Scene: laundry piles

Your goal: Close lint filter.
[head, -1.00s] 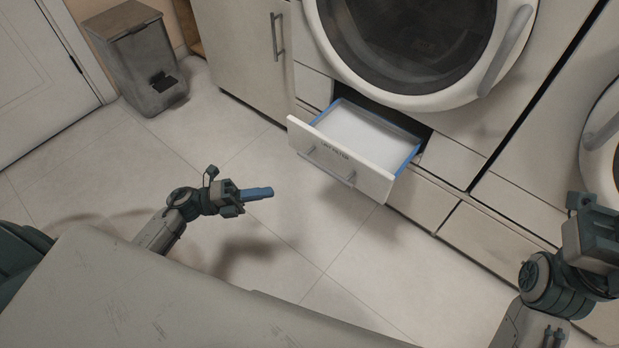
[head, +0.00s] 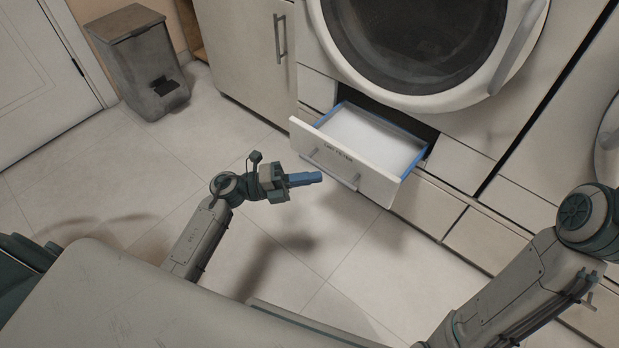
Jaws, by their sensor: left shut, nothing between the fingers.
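The lint filter drawer (head: 345,166) is pulled out below the round door of the machine. It has a white front with dark lettering and a grey bar handle (head: 331,170). Its white inside and blue rim show from above. My left gripper (head: 318,178) is shut and empty, with blue fingers pointing right. In the picture its tips lie just below the left part of the drawer front, near the handle; I cannot tell whether they touch. My right arm comes in at the lower right, but its gripper is out of the frame.
The machine's round glass door (head: 418,40) is above the drawer. A white cabinet (head: 240,60) stands to its left, and a grey bin (head: 140,62) stands at the upper left. The tiled floor (head: 130,180) in front is clear.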

